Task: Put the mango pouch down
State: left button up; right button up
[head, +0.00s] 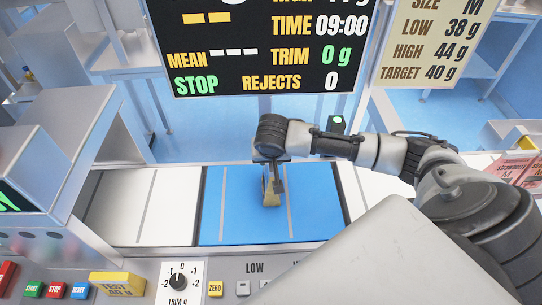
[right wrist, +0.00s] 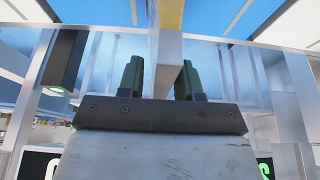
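The mango pouch (head: 271,197) is a small yellow-tan packet seen nearly edge-on over the blue belt section (head: 232,215) in the head view. My right gripper (head: 272,178) points down at it from above, with its fingers on either side of the pouch's upper part. Whether the pouch's lower edge touches the belt is not clear. My left gripper is not in view.
White belt sections (head: 150,205) lie left and right of the blue one. A black display (head: 260,45) hangs behind it. A control panel with a trim knob (head: 178,281) and buttons runs along the front. Red pouches (head: 515,168) stand at the far right.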

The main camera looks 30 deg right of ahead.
jog(key=shift+r, duration=0.15)
jog(key=v, duration=1.2)
jog(key=shift+b, duration=0.3)
